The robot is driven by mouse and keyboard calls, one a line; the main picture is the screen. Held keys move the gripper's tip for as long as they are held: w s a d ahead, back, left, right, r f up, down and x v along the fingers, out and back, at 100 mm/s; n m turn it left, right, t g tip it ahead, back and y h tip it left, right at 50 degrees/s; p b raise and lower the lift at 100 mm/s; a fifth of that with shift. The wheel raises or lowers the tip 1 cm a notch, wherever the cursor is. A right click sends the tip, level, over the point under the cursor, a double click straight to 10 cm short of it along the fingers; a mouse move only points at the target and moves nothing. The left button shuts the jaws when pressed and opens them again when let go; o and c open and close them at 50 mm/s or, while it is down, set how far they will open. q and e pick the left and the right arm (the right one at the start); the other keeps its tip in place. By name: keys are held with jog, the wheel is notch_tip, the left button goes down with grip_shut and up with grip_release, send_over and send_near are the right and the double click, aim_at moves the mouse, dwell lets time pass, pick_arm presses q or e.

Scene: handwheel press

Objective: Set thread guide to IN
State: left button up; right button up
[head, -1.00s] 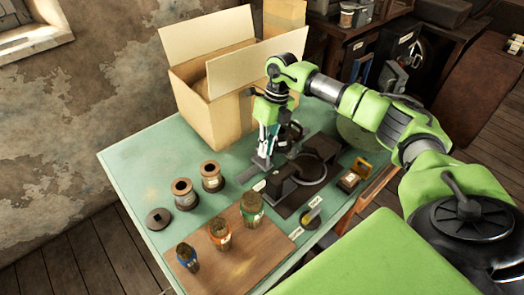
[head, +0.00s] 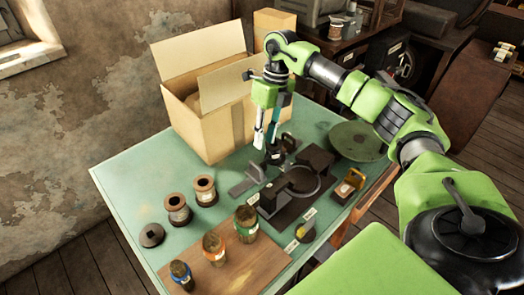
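A dark press-like device (head: 290,190) stands on the green bench, with a round dark part on its flat base. Small white labels lie along its edges, too small to read, so I cannot tell which part is the thread guide or how it is set. My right gripper (head: 265,142) points down just behind and left of the device, above the bench, beside a small dark upright part (head: 276,153). Its two fingers are narrow and seen close together; nothing shows clearly between them. My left gripper is out of view.
Two spools (head: 204,190) and a dark disc (head: 151,235) stand at left. Several jars (head: 246,223) are on a wooden board (head: 225,268). A yellow-topped knob (head: 303,232) and a small yellow-framed box (head: 349,186) flank the device. An open carton (head: 200,135) stands behind.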

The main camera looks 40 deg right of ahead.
jog(key=shift+d+r, duration=0.2)
jog(key=shift+r, duration=0.65)
jog(key=shift+d+r, duration=0.15)
jog(key=shift+r, duration=0.7)
